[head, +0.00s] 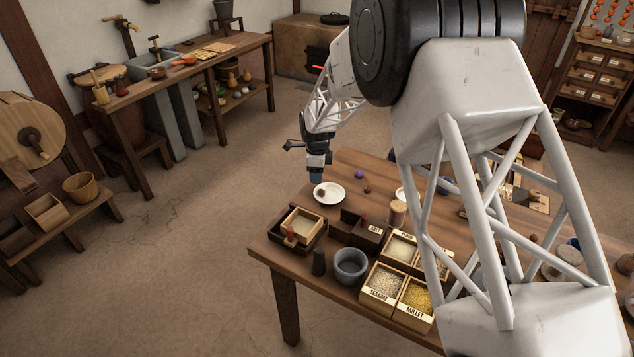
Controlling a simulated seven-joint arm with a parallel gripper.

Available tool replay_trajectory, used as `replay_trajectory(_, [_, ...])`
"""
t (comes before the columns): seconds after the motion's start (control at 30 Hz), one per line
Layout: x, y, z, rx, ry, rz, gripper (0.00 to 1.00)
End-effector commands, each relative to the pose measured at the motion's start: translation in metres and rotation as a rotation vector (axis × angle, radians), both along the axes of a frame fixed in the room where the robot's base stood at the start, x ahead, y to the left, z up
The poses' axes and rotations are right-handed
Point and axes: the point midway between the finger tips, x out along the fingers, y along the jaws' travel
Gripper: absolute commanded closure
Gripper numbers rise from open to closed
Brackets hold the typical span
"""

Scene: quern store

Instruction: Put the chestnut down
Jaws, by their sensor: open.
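A small white plate (335,198) lies on the wooden table near its left edge. A small brown round thing, which looks like the chestnut (321,194), rests on the left part of the plate. My gripper (316,180) points down just above the plate's left side, over this brown thing. Its jaws are open, but the fingertips are small in this view and I cannot tell whether they touch it. Another small brown round thing (367,189) lies on the table right of the plate.
A small purple thing (359,174) lies behind the plate. In front stand a wooden tray (303,222), a grey bowl (350,265) and labelled boxes of sesame (384,283) and millet (416,298). My arm hides much of the table's right side.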

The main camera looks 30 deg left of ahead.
Motion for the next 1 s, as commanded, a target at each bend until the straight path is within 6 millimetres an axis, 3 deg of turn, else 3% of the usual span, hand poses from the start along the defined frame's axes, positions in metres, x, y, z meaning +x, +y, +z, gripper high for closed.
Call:
replay_trajectory(0.2, [0.0, 0.0, 0.038, 0.002, -0.002, 0.0, 0.54])
replay_trajectory(0.4, [0.0, 0.0, 0.06, 0.0, -0.001, 0.0, 0.54])
replay_trajectory(0.6, [0.0, 0.0, 0.07, 0.0, 0.0, 0.0, 0.54])
replay_trajectory(1.0, [0.0, 0.0, 0.072, 0.0, 0.0, 0.0, 0.54])
